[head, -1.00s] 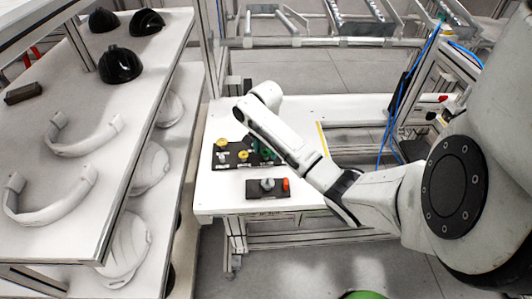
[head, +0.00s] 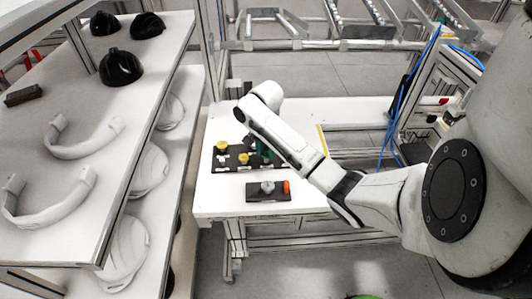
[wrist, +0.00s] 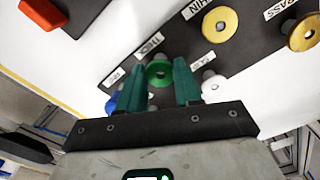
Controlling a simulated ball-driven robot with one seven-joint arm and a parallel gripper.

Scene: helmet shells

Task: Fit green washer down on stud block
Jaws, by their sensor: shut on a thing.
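The green washer (wrist: 159,74) is a green disc with a pale centre, between the teal fingertips of my gripper (wrist: 160,86) in the wrist view. My gripper is shut on it, over the edge of the black labelled board (wrist: 255,45). I cannot tell whether the washer is clear of the board. In the head view my gripper (head: 262,150) is partly hidden behind my arm, and the washer cannot be made out. The stud block (head: 256,195) is a small dark block with a grey stud and a red piece, nearer the table's front edge and apart from the gripper.
Yellow washers (head: 222,146) sit on the board's left part. A blue piece (wrist: 113,103) and a white piece (wrist: 213,84) lie close beside the fingers. White table (head: 225,200) is bare between board and stud block. A shelf (head: 60,170) with helmet parts stands left.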

